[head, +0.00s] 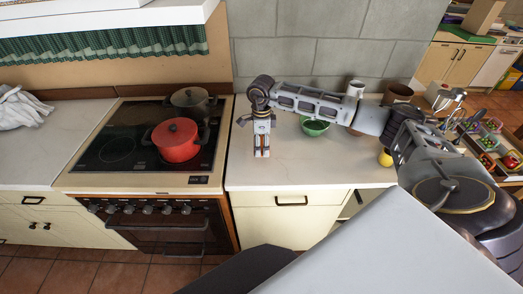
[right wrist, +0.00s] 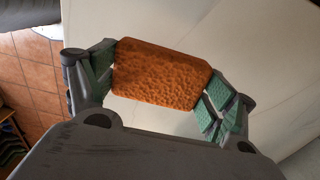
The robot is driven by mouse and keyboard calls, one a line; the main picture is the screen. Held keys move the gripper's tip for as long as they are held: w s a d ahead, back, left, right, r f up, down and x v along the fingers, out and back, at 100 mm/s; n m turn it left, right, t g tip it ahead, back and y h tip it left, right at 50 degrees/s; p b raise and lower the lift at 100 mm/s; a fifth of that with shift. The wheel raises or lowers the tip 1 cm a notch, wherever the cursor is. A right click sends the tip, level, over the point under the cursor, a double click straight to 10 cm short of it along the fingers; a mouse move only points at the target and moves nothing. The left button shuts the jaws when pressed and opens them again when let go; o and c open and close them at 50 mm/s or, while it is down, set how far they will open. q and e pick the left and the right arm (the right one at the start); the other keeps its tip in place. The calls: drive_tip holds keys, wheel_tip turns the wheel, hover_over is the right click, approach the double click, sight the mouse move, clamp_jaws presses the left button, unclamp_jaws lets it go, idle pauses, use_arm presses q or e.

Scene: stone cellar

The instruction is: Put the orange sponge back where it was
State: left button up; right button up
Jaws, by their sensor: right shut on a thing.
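The orange sponge (right wrist: 162,75) sits between the teal-padded fingers of my right gripper (right wrist: 160,80) in the right wrist view. The fingers press on its two opposite ends. In the head view my right gripper (head: 262,150) points down over the pale counter (head: 300,178), just right of the stove. The sponge is mostly hidden by the fingers there. I cannot tell how far it is above the counter, or whether it touches it. My left gripper is not in view.
A red pot (head: 176,141) and a dark pot (head: 190,99) stand on the stove. A green bowl (head: 315,128), a white mug (head: 355,88), a brown pot (head: 398,93) and a yellow object (head: 385,158) are to the right. The counter's front middle is clear.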

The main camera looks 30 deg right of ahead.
sight(262, 143)
drive_tip(key=shift+f, duration=0.25)
drive_tip(key=shift+f+p, duration=0.35)
drive_tip(key=shift+f, duration=1.55)
drive_tip(key=shift+f, duration=0.15)
drive_tip(key=o, duration=0.9)
drive_tip(key=shift+c, duration=0.2)
drive_tip(key=shift+r, duration=0.25)
wheel_tip(262, 143, up, 12)
drive_tip(key=shift+f+b, duration=0.1)
drive_tip(key=shift+b, duration=0.95)
